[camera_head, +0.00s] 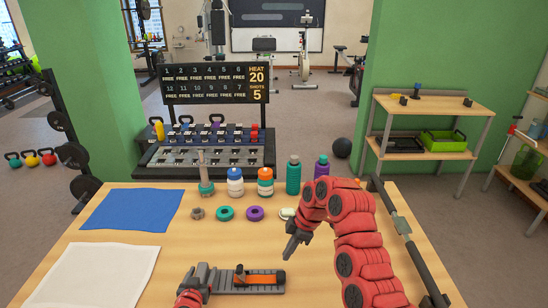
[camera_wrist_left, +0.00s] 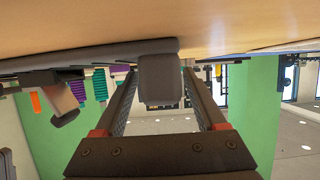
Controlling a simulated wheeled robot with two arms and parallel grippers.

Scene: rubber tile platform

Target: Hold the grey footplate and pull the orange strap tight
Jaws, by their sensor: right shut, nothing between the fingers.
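The grey footplate (camera_head: 204,280) lies on the front of the wooden table in the head view, with an orange strap (camera_head: 262,278) across its right part. A black knob-like piece stands beside the strap. My left gripper (camera_head: 189,297) is at the footplate's left end, mostly cut off by the bottom edge. In the left wrist view, its two fingers (camera_wrist_left: 160,74) stand on either side of a grey block, apparently the footplate's end; whether they press on it is unclear. My right gripper (camera_head: 290,246) is shut and empty, above and behind the strap, apart from it.
A blue cloth (camera_head: 132,209) and a white cloth (camera_head: 100,275) lie on the left of the table (camera_head: 190,247). Rings (camera_head: 255,213), bottles (camera_head: 293,176) and a ring post (camera_head: 205,175) stand along the back. A dark bar runs along the right edge.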

